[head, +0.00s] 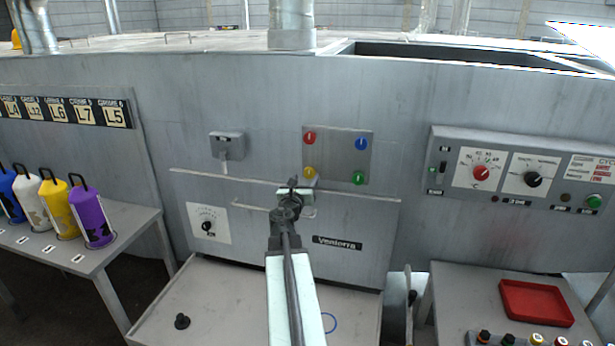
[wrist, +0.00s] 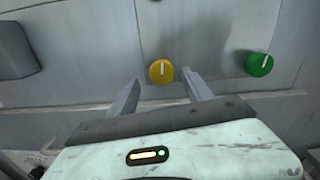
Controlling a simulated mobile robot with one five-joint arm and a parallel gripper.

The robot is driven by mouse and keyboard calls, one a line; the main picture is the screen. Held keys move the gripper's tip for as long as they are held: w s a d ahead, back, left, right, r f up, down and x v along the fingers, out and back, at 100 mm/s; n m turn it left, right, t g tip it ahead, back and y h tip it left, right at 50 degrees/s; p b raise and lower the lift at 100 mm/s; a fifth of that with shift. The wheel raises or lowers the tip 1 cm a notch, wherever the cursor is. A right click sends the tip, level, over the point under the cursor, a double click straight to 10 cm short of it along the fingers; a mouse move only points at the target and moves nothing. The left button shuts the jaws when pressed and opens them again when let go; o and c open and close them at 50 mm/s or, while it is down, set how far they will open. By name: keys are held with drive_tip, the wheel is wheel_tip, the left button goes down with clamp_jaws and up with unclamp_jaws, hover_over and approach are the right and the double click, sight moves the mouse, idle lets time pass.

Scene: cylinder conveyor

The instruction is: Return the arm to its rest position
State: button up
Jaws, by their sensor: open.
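My arm reaches forward from the bottom of the head view toward the front of a grey machine (head: 270,95). My gripper (head: 293,183) is in front of the machine's knob panel, near the yellow knob (head: 310,173). In the wrist view my gripper (wrist: 158,82) is open, with its two fingers apart. The yellow knob (wrist: 161,71) shows between the fingertips, with its white mark upright, and nothing is held. I cannot tell whether a finger touches the knob.
The panel also has a red knob (head: 310,138), a blue knob (head: 361,144) and a green knob (head: 358,178). A control box (head: 480,195) is on the right. Coloured cylinders stand on a left table (head: 115,250). A red tray (head: 536,303) lies on a right table (head: 460,290).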

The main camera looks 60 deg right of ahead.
drive_tip(key=v, duration=0.3)
drive_tip(key=shift+s+a, duration=0.1)
drive_tip(key=shift+a, duration=0.2)
